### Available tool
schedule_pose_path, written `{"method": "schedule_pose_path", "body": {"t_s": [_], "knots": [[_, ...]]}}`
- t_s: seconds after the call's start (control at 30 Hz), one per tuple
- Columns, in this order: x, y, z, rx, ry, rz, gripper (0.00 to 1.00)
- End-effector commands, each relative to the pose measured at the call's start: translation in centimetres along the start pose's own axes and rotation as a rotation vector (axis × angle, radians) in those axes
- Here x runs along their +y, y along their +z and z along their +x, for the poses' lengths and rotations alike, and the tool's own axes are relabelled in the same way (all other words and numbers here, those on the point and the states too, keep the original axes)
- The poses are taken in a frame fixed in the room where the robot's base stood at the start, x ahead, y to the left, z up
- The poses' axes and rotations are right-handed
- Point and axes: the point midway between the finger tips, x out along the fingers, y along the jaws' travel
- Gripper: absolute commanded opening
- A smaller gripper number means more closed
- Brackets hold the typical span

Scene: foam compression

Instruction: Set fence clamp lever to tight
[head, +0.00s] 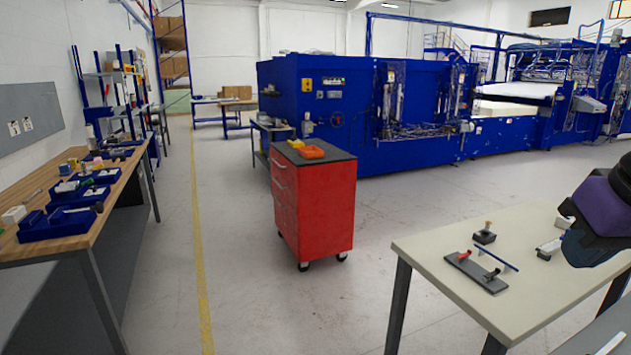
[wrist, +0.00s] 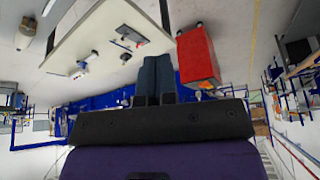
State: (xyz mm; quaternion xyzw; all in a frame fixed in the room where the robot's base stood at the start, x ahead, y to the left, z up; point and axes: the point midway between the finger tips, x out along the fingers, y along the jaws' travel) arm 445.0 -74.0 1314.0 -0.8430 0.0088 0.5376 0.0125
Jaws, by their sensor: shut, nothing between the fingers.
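A dark flat fixture plate (head: 476,272) lies on the pale-topped table (head: 435,243), with a red lever or knob (head: 464,255) at its far left end and a black one (head: 492,274) nearer its right end. A thin blue bar (head: 497,259) runs beside and partly over it. I cannot tell which lever is the fence clamp lever or how it is set. My gripper (wrist: 157,62) is shut and empty in the wrist view. In the head view my purple and dark hand hangs over the table's right side, apart from the plate. The fixture shows small in the wrist view (wrist: 128,40).
A dark block with a tan knob (head: 485,234) and a small pale-topped item (head: 548,250) stand on the table behind and right of the plate. A red wheeled cabinet (head: 314,205) with orange trays stands left of the table. The floor between them is clear.

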Motion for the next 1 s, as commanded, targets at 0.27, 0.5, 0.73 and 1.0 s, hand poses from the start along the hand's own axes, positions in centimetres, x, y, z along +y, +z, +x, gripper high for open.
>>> {"method": "schedule_pose_path", "body": {"t_s": [0.27, 0.5, 0.73, 1.0], "knots": [[-0.5, 1.4, -0.9, 0.027, -0.004, -0.030, 0.21], [-0.4, 1.2, -0.8, 0.023, -0.001, -0.030, 0.21], [0.9, -1.2, 1.0, -0.046, 0.049, -0.067, 0.21], [4.1, -5.4, 5.5, -0.185, 0.121, -0.155, 0.21]]}}
